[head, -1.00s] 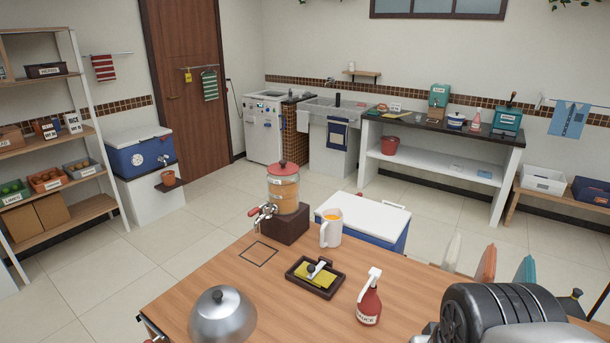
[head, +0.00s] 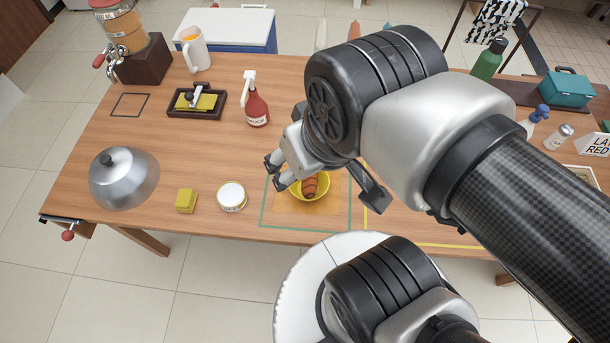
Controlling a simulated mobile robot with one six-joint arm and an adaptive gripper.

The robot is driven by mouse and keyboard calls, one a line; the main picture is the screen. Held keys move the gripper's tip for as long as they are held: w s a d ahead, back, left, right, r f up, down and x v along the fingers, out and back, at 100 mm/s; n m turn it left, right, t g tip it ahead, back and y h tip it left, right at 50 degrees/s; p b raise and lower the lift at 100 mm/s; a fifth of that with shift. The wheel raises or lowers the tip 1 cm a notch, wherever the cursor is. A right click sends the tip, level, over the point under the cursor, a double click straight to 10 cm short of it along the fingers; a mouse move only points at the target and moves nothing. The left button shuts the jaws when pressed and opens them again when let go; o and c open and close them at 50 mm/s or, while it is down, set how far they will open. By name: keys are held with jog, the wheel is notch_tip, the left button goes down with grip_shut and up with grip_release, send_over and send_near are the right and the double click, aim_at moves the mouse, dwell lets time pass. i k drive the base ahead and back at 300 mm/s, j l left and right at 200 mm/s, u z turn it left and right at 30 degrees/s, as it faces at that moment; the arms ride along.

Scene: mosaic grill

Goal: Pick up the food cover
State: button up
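The food cover (head: 124,182) is a shiny silver dome with a black knob on top. It sits on the left end of the wooden table (head: 110,140) in the head view. My gripper (head: 274,172) is over the table's middle, well to the right of the cover and apart from it. Its fingers look spread with nothing between them. Just beyond the fingers is a yellow bowl (head: 296,192) with a brown croissant-like item (head: 309,187) in it, partly hidden by my gripper.
A yellow block (head: 186,200) and a round white tin (head: 232,196) stand between cover and bowl. Behind are a dark tray (head: 180,112), a red bottle (head: 257,108), a white jug (head: 194,50) and a drink dispenser (head: 130,40). Bare table lies behind the block and tin.

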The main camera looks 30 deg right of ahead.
aim_at(121, 178)
jog(key=i+j+z, duration=0.1)
jog(key=j, duration=0.3)
jog(key=i+j+z, duration=0.1)
jog(key=j, duration=0.3)
jog(key=i+j+z, duration=0.1)
jog(key=j, duration=0.35)
jog(key=i+j+z, duration=0.1)
jog(key=j, duration=0.35)
jog(key=i+j, duration=0.2)
jog(key=j, duration=0.25)
jog(key=z, duration=0.05)
